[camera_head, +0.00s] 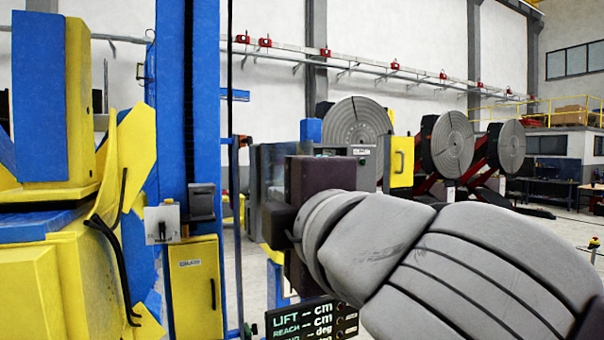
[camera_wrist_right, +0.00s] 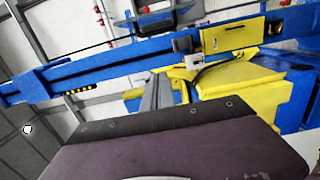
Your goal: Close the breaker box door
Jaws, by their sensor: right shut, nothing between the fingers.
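A yellow panel door (camera_head: 197,285) with a small label and a dark handle is on the lower blue column at left; it looks flush, but I cannot tell if it is fully closed. A similar yellow labelled panel (camera_wrist_right: 228,37) shows in the right wrist view. Farther back, a yellow door-like panel (camera_head: 400,162) with a handle stands beside a grey box (camera_head: 362,152); I cannot tell which one is the breaker box. My right gripper (camera_head: 280,222) is right of the column, its fingertips hidden in the head view. Its grey fingers (camera_wrist_right: 157,93) are shut and empty in the wrist view.
A grey switch box (camera_head: 162,224) is on the blue column (camera_head: 172,110) above the yellow panel. Large yellow and blue machine parts (camera_head: 65,110) fill the left. Round grey positioner discs (camera_head: 452,146) stand behind. My right arm covers the lower right.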

